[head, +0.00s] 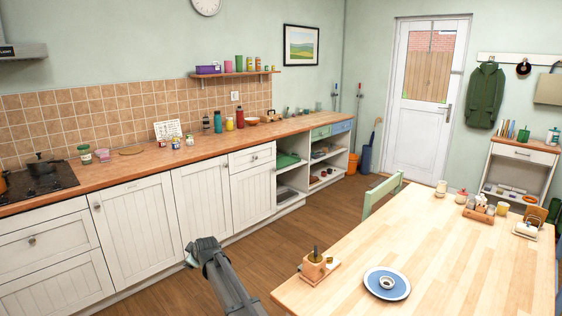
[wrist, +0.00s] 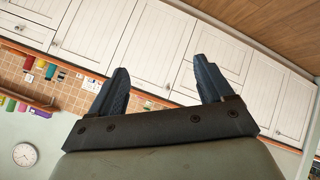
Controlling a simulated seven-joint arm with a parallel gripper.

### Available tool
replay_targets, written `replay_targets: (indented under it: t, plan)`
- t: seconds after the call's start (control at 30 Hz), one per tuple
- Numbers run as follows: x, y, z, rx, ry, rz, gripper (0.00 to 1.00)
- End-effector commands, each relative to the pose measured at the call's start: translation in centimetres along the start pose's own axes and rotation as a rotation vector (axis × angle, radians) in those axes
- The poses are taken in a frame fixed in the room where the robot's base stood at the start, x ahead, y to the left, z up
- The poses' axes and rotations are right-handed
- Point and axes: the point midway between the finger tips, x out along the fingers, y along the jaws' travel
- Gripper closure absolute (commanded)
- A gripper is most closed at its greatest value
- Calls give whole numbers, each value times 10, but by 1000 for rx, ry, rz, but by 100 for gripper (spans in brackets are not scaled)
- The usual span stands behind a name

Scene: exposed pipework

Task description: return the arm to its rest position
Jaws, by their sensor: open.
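My gripper (wrist: 160,76) shows in the wrist view with its two dark fingers spread apart and nothing between them. In the head view my grey arm reaches up from the bottom edge, over the wooden floor (head: 165,297) between the counter and the table. The gripper's fingers are hard to make out there. The wrist view is upside down and faces the white cabinet doors (wrist: 135,40), with the tiled wall and the clock (wrist: 25,155) below them in the picture.
The long counter (head: 215,148) runs along the left wall. Open floor lies between.

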Motion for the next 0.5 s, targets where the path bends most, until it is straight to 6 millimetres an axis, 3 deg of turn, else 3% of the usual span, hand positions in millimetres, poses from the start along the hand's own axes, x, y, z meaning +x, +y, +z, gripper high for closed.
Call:
replay_targets:
  t: [0.03, 0.1, 0.23, 0.4, 0.5]
  plan:
    - [6, -28, -19, -3, 19, -27, 20]
    - [12, -60, -38, 0, 39, -58, 20]
    - [18, -109, -63, 6, 66, -107, 20]
    - [25, -166, -75, 24, 74, -166, 20]
    - [29, -194, -64, 47, 57, -200, 20]
